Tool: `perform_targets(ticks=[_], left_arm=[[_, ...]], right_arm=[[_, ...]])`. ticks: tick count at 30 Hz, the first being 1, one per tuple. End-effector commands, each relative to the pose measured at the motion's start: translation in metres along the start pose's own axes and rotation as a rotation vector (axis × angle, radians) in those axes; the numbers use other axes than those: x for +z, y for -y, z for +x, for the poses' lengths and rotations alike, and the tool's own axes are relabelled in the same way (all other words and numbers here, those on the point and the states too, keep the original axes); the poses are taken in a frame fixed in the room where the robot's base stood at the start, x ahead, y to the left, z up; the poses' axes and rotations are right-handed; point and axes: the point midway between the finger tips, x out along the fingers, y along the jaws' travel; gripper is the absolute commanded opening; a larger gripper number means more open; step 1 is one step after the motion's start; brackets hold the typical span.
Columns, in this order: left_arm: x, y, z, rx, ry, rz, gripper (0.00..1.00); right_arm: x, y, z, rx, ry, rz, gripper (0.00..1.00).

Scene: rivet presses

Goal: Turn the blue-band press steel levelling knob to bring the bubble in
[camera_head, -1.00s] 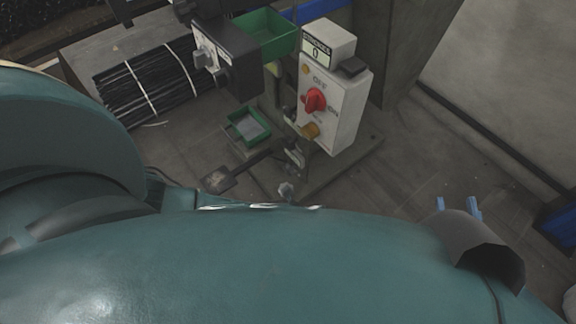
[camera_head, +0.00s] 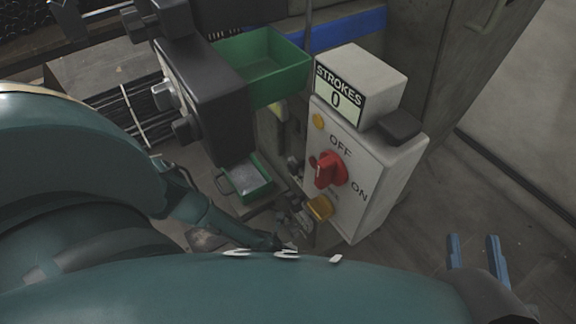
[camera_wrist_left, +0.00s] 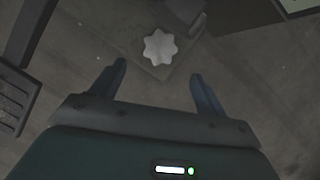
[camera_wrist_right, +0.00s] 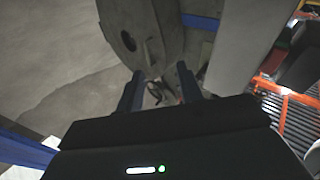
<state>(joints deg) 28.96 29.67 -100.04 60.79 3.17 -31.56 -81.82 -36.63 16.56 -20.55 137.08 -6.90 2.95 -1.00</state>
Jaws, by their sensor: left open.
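The press bears a blue band (camera_head: 345,30) at the top of the head view. The levelling knob (camera_wrist_left: 160,47), pale and star-shaped, shows in the left wrist view on a flat base plate (camera_wrist_left: 130,32). My left gripper (camera_wrist_left: 158,82) is open; the knob appears beyond its fingertips, roughly centred between them and not gripped. My own arm hides the knob and the left fingers in the head view. My right gripper (camera_head: 473,242) is open and empty at the lower right; it also shows in the right wrist view (camera_wrist_right: 160,76). I cannot make out a bubble.
A control box (camera_head: 365,175) with a red switch (camera_head: 330,170) and a strokes counter reading 0 (camera_head: 340,95) stands near my left arm. A green bin (camera_head: 262,62) and a small green tray (camera_head: 245,182) are beside it. Floor at right is open.

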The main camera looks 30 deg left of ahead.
Motion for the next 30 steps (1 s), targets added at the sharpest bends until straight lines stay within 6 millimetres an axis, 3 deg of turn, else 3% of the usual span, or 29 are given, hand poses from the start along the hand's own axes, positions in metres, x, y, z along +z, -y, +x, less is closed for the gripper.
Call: perform_targets(ticks=[1, 6, 12, 19, 28, 30], left_arm=[[-0.002, 0.001, 0.020, 0.001, 0.003, 0.001, 0.75], [-0.002, 0.001, 0.055, -0.001, 0.002, 0.000, 0.75], [-0.001, 0.001, 0.082, -0.002, 0.001, -0.002, 0.75], [0.000, 0.001, 0.094, -0.002, 0.000, -0.001, 0.75], [0.000, 0.001, 0.094, -0.002, 0.000, -0.002, 0.75], [0.000, 0.001, 0.094, -0.002, 0.000, -0.002, 0.70]], right_arm=[[0.008, 0.002, 0.000, -0.004, -0.015, 0.019, 0.36], [0.008, 0.006, 0.002, -0.021, -0.056, 0.080, 0.36], [-0.018, -0.004, 0.014, -0.031, -0.234, -0.016, 0.36], [-0.036, -0.009, 0.018, -0.035, -0.340, -0.085, 0.36], [-0.040, -0.010, 0.019, -0.035, -0.353, -0.094, 0.36], [-0.040, -0.010, 0.019, -0.035, -0.353, -0.094, 0.36]])
